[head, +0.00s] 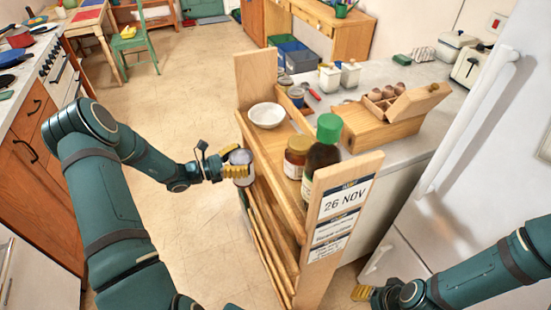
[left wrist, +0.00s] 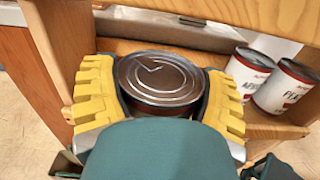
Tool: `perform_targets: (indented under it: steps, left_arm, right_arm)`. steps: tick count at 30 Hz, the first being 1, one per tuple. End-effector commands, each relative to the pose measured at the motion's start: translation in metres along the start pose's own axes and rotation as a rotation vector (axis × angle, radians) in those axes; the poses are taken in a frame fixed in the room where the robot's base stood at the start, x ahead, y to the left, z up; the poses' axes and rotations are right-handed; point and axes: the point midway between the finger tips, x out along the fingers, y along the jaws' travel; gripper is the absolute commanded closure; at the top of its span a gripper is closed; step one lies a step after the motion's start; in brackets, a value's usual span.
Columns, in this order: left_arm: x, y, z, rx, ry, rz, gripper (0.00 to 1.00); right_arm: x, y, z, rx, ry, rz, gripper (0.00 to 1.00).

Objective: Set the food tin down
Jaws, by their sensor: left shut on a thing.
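The food tin (head: 240,168) is a small grey can, held at the left side of the wooden shelf unit (head: 290,185). My left gripper (head: 226,166) is shut on it. In the left wrist view, the tin's round metal lid (left wrist: 160,78) shows between the yellow finger pads of my left gripper (left wrist: 160,90). Wooden boards of the unit lie just beyond it. I cannot tell whether the tin touches the shelf; its base is hidden. My right gripper (head: 364,292) shows only partly at the bottom, with a yellow pad low beside the fridge.
Two labelled cans (left wrist: 275,80) stand at the right of the tin in the wrist view. The unit's top holds a white bowl (head: 266,115), a brown jar (head: 296,157) and a green-capped bottle (head: 322,158). The fridge (head: 470,150) stands right; open floor (head: 190,90) lies left.

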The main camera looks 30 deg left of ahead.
Motion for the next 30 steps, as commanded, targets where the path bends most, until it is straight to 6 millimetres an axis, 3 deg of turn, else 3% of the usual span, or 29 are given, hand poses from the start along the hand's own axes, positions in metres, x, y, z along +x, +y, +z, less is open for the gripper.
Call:
perform_targets:
  steps: [1,6,16,23,26,30]
  left_arm:
    - [0.014,-0.001,0.000,0.001,-0.004,-0.005,0.69]
    - [0.046,-0.001,0.000,0.001,-0.003,-0.002,0.69]
    - [0.070,0.000,0.001,0.002,-0.004,-0.002,0.69]
    - [0.106,-0.001,0.000,0.002,-0.003,-0.003,0.69]
    - [0.105,0.000,-0.013,-0.001,0.000,0.001,0.69]
    - [0.105,0.000,-0.014,0.002,-0.002,0.000,0.69]
  right_arm:
    - [0.001,0.001,0.001,0.000,-0.001,0.000,0.53]
    - [0.003,0.001,0.002,-0.001,-0.003,0.000,0.53]
    - [0.004,0.002,0.002,-0.001,-0.005,0.000,0.53]
    - [0.007,0.003,0.003,-0.002,-0.007,-0.001,0.53]
    - [0.010,0.004,0.005,-0.003,-0.010,-0.001,0.53]
    - [0.010,0.004,0.005,-0.003,-0.011,-0.001,0.53]
